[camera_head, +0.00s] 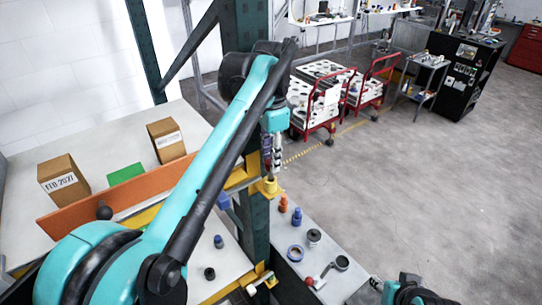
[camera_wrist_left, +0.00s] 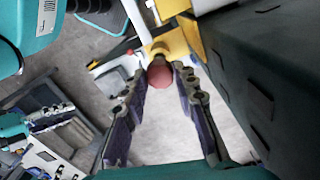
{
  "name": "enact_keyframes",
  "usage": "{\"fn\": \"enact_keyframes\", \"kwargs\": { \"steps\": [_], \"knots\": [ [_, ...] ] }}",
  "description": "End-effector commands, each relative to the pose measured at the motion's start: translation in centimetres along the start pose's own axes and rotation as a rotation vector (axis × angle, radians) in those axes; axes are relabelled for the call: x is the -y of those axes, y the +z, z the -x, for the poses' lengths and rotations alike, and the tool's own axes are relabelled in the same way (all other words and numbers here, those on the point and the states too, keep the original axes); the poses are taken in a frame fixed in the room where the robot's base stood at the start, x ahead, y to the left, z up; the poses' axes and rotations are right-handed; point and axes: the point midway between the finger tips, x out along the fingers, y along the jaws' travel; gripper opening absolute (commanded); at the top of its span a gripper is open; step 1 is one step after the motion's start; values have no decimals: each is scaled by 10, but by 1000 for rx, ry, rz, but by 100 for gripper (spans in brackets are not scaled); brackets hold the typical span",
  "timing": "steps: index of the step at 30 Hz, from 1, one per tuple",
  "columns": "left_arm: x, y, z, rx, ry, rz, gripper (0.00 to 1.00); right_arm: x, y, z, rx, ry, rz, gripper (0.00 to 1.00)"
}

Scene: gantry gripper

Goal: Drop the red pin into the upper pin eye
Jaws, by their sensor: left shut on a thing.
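The red pin (camera_wrist_left: 160,75) shows in the left wrist view as a round red head between the fingertips of my left gripper (camera_wrist_left: 160,82). The gripper is shut on it. In the head view, my left gripper (camera_head: 272,158) points down just above the yellow upper pin eye (camera_head: 268,187) on the dark green post. The fingers hide most of the pin there. The yellow bracket (camera_wrist_left: 172,42) lies right beyond the pin head in the wrist view. I cannot tell whether the pin's tip is inside the eye.
The dark green post (camera_head: 254,225) stands close beside the gripper. A lower yellow bracket (camera_head: 262,282) is below. An orange beam (camera_head: 75,213) and cardboard boxes (camera_head: 64,180) are left. Open floor lies right.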

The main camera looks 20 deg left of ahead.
Motion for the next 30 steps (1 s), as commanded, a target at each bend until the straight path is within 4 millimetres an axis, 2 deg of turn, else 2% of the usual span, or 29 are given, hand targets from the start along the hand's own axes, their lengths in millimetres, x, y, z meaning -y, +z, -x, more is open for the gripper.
{"fn": "enact_keyframes", "kwargs": {
  "steps": [30],
  "knots": [
    [0, 0, -26, 0, 0, 0, 0, 0, 10, -14, 0, 0, 0, 40]
  ]
}}
